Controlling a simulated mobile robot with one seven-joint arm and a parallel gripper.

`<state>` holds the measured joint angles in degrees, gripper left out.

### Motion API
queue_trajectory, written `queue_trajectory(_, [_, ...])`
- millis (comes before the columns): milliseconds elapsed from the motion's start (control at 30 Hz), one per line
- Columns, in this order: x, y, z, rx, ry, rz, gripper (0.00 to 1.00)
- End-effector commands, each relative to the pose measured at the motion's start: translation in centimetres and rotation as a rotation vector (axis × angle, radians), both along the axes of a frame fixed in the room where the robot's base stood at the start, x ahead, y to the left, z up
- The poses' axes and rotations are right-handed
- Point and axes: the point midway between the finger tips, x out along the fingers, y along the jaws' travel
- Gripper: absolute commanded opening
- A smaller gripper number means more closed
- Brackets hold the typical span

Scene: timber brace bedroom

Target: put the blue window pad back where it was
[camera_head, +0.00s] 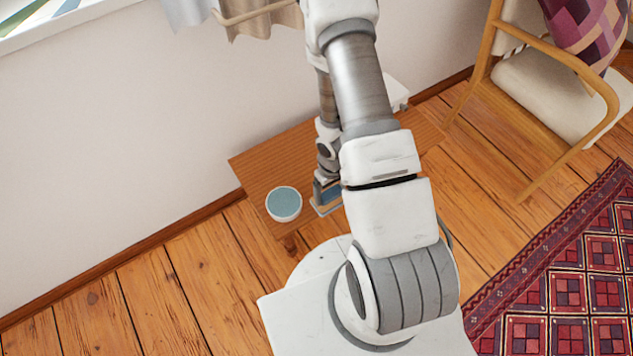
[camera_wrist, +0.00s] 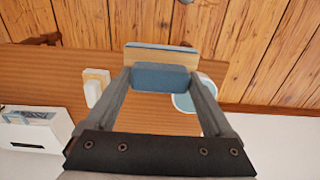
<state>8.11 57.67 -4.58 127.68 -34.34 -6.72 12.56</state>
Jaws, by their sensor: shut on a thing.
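The blue window pad (camera_wrist: 166,80) is a blue block between the two fingertips of my gripper (camera_wrist: 163,75) in the wrist view. My gripper is shut on it. A tan block with a grey-blue edge (camera_wrist: 160,57) lies just beyond the pad; I cannot tell whether they touch. In the head view my gripper (camera_head: 327,192) is low over the wooden tabletop (camera_head: 262,165), right of a round white device with a blue-grey top (camera_head: 284,203). My arm hides part of the gripper there. I cannot tell whether the pad touches the tabletop.
The round device also shows beside the right finger in the wrist view (camera_wrist: 183,102). A small cream object (camera_wrist: 96,86) and a white box (camera_wrist: 32,128) are at the left there. A wooden chair (camera_head: 545,90) and patterned rug (camera_head: 570,275) are at the right. A wall backs the table.

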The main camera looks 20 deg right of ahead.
Motion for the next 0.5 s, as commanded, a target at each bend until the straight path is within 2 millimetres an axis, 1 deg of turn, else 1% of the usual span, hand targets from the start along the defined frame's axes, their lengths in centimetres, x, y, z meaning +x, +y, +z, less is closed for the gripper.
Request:
queue_trajectory(167, [2.8, -0.5, -2.0, 0.001, -0.002, -0.002, 0.42])
queue_trajectory(400, [7.7, -1.4, -5.0, 0.002, -0.003, -0.004, 0.42])
queue_trajectory(500, [9.4, -1.7, -6.0, 0.002, -0.003, -0.004, 0.42])
